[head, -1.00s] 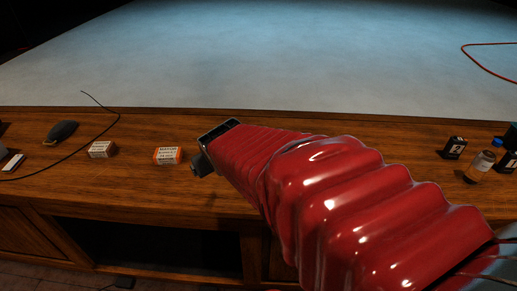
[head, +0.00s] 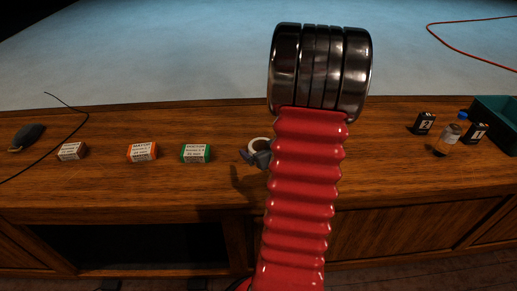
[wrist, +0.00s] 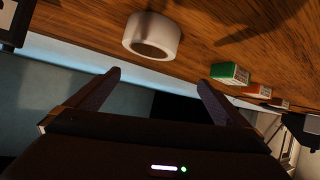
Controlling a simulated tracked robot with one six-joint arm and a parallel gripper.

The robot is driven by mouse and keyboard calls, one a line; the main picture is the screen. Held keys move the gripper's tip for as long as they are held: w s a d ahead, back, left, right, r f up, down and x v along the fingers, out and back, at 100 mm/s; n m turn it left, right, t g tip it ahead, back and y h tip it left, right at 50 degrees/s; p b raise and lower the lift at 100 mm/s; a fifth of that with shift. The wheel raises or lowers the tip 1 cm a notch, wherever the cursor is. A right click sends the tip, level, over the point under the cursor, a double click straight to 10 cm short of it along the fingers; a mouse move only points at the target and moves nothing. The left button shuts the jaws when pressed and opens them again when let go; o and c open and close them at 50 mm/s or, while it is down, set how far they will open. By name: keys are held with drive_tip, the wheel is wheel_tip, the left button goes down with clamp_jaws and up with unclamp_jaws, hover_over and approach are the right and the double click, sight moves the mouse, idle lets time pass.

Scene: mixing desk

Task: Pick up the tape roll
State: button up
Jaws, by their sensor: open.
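The tape roll (head: 257,144) is a white ring on the wooden desk, just left of my red arm in the head view. Part of it is hidden behind a grey piece of my gripper (head: 259,158). In the wrist view the tape roll (wrist: 146,22) is at the upper middle, its round hole facing the camera. My gripper (wrist: 159,79) is open there, its two dark fingers apart with nothing between them. The roll lies beyond the fingertips, slightly left of the middle of the gap.
A green box (head: 195,153), an orange box (head: 142,152) and a white box (head: 71,151) stand in a row to the left. A bottle (head: 446,138), black boxes (head: 424,123) and a teal bin (head: 497,122) are at the right. A thin black cable (head: 70,107) lies far left.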

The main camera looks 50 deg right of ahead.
sight(258, 143)
drive_tip(key=shift+m+t, duration=0.5)
drive_tip(key=shift+t, duration=0.2)
drive_tip(key=s+f, duration=0.1)
drive_tip(key=s+d+f, duration=0.2)
drive_tip(key=shift+s+f, duration=0.2)
drive_tip(key=shift+s, duration=0.15)
drive_tip(key=shift+x, duration=4.35)
drive_tip(key=shift+x, duration=2.6)
drive_tip(key=shift+a+r, duration=0.1)
drive_tip(key=c, duration=1.2)
